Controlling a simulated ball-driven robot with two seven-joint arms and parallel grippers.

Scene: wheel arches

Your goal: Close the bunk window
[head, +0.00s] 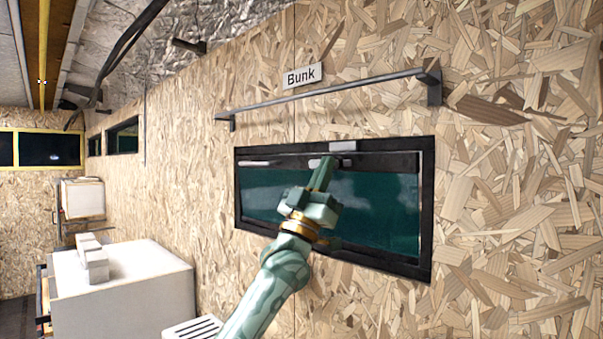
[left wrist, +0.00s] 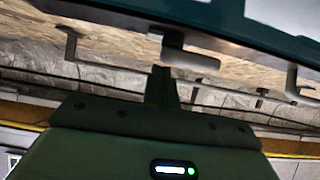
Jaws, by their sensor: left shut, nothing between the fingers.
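The bunk window (head: 390,205) is a dark-framed pane set in the chipboard wall, under a sign reading Bunk (head: 302,76). A grey latch or handle (head: 343,146) sits at the middle of its top edge; what looks like this handle also shows in the left wrist view (left wrist: 185,57). My left gripper (head: 323,165) is shut and empty, its tips at the upper middle of the window, just below the handle. In the left wrist view the fingers (left wrist: 162,80) point at the handle; I cannot tell whether they touch it. My right gripper is out of view.
A grey rail (head: 325,95) runs along the wall above the window. A white cabinet (head: 120,290) with a pale block (head: 91,260) on it stands at lower left. More dark windows (head: 123,137) lie farther along the wall.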

